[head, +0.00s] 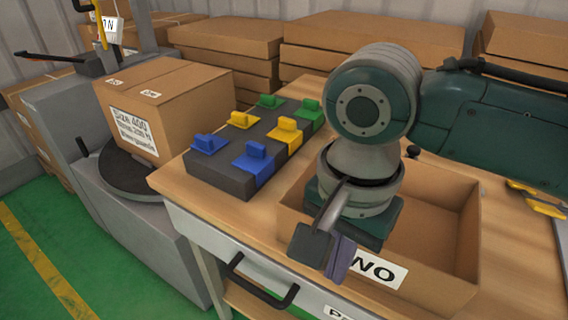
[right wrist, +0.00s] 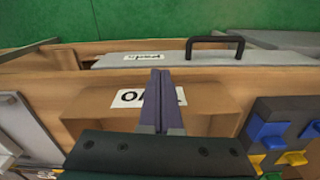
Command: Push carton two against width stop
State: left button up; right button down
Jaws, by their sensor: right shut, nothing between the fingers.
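A closed brown carton (head: 165,108) sits on a dark round plate (head: 128,170) at the left in the head view. Its front label reads "Size 400" with smaller lines below. An open brown box (head: 440,228) stands on the wooden bench; its white label (head: 378,272) is partly covered, with an "O" at its end. The box also shows in the right wrist view (right wrist: 90,112). I cannot tell which part is the width stop. My right gripper (head: 330,252) is shut and empty, in front of that label; its fingers (right wrist: 160,100) show pressed together. My left gripper is out of view.
A dark block (head: 228,182) with blue, yellow and green tabs lies between carton and open box. Stacked flat cartons (head: 225,45) line the back. A drawer front with a black handle (head: 258,283) is below the bench edge. Green floor (head: 110,265) is clear at left.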

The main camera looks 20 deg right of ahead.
jog(key=w+d+f, duration=0.1)
jog(key=w+d+f+b, duration=0.1)
jog(key=d, duration=0.1)
jog(key=shift+w+d+f, duration=0.15)
jog(key=shift+f, duration=0.1)
